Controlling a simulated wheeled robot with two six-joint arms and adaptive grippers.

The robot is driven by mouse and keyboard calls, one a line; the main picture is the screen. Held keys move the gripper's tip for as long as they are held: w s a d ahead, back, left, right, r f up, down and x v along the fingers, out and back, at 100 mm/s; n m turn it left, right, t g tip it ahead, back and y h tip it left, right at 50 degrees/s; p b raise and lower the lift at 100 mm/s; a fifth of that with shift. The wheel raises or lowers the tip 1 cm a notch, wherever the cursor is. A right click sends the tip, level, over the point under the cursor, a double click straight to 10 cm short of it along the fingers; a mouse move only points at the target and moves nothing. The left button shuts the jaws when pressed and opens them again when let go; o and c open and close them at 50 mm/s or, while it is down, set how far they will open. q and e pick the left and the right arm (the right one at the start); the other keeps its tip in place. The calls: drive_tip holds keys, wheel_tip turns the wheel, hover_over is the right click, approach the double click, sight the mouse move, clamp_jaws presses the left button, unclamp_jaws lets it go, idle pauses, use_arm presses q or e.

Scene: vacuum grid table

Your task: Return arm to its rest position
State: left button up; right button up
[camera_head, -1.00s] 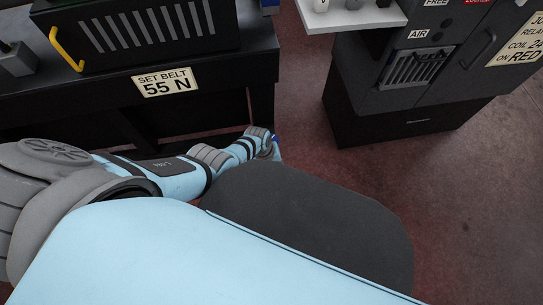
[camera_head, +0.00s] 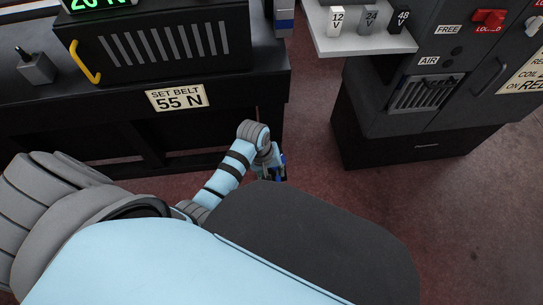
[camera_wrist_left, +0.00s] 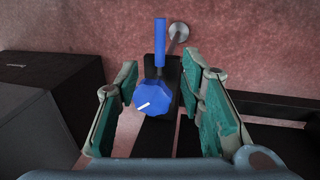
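My left arm comes in from the left in the head view and bends down beside the table's right end. My left gripper (camera_head: 270,172) is small there and partly hidden behind my own body. In the left wrist view its two teal-padded fingers (camera_wrist_left: 161,72) stand apart. Between and beyond them is a blue knob (camera_wrist_left: 148,92) with a white mark, on a black body (camera_wrist_left: 170,70) with an upright blue lever (camera_wrist_left: 160,42). The fingers show a gap on both sides of the knob. My right gripper is not in view.
A dark table (camera_head: 235,95) carries a vented box (camera_head: 160,42) with a yellow handle. A grey cabinet (camera_head: 380,105) and a white shelf (camera_head: 350,45) with several voltage-labelled blocks stand at the right. Open reddish floor (camera_head: 470,200) lies in front of the cabinet.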

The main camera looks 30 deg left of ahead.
use_arm(q)
drive_tip(key=s+a+f+m+y+p, duration=0.1)
drive_tip(key=s+a+f+m+p, duration=0.1)
drive_tip(key=s, duration=0.8)
drive_tip(key=s+a+f+m+p, duration=0.3)
drive_tip(key=s+a+f+p, duration=0.1)
drive_tip(key=s, duration=0.7)
drive_tip(key=s+a+f+m+y+p, duration=0.1)
drive_tip(key=s+a+f+m+p, duration=0.1)
drive_tip(key=s+f, duration=0.4)
drive_tip(key=s+a+p, duration=0.1)
drive_tip(key=s+p, duration=0.1)
drive_tip(key=s, duration=0.3)
drive_tip(key=shift+s+a+y, duration=0.15)
drive_tip(key=shift+s+y, duration=0.1)
drive_tip(key=shift+y, duration=0.05)
